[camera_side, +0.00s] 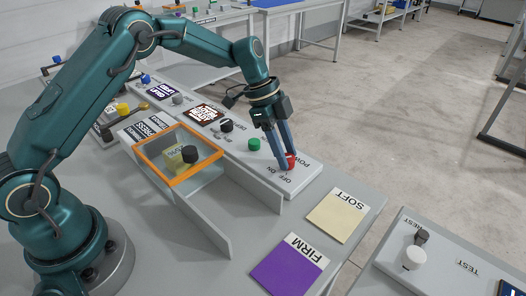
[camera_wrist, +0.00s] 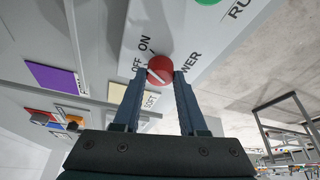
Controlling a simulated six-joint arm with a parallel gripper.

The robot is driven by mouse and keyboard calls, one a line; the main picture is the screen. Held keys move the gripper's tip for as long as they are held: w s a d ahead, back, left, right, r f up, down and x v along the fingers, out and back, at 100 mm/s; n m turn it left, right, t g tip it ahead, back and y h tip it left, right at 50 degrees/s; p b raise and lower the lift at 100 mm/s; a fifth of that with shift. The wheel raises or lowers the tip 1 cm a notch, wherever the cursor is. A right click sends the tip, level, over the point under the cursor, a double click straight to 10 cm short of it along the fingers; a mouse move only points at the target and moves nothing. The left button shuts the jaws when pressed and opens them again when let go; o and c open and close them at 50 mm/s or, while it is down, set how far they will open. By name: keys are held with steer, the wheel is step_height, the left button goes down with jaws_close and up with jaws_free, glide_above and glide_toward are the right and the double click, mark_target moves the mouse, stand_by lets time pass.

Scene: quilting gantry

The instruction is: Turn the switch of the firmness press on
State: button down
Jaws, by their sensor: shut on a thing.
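The switch is a red round knob (camera_side: 291,160) on the sloped grey control panel (camera_side: 262,172), beside the printed words POWER, ON and OFF. My gripper (camera_side: 285,161) reaches down from above with its two blue-grey fingers on the knob. In the wrist view the red knob (camera_wrist: 160,68) sits between the fingertips (camera_wrist: 160,76), and a pale pointer line shows on its face. ON and OFF are printed to the knob's left in that view. I cannot tell for certain which word the line points to. The firmness press (camera_side: 205,170) has an orange-rimmed opening with a yellowish block (camera_side: 174,163) inside.
A green button (camera_side: 254,144) and a black knob (camera_side: 226,125) are on the same panel, close to my gripper. A cream SOFT pad (camera_side: 340,215) and a purple FIRM pad (camera_side: 287,267) lie in front. A TEST unit (camera_side: 450,260) stands at the lower right.

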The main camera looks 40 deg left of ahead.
mark_target(276, 164)
steer(key=shift+c, duration=2.3)
jaws_free()
steer(key=shift+r, duration=0.1)
steer(key=shift+v, duration=2.5)
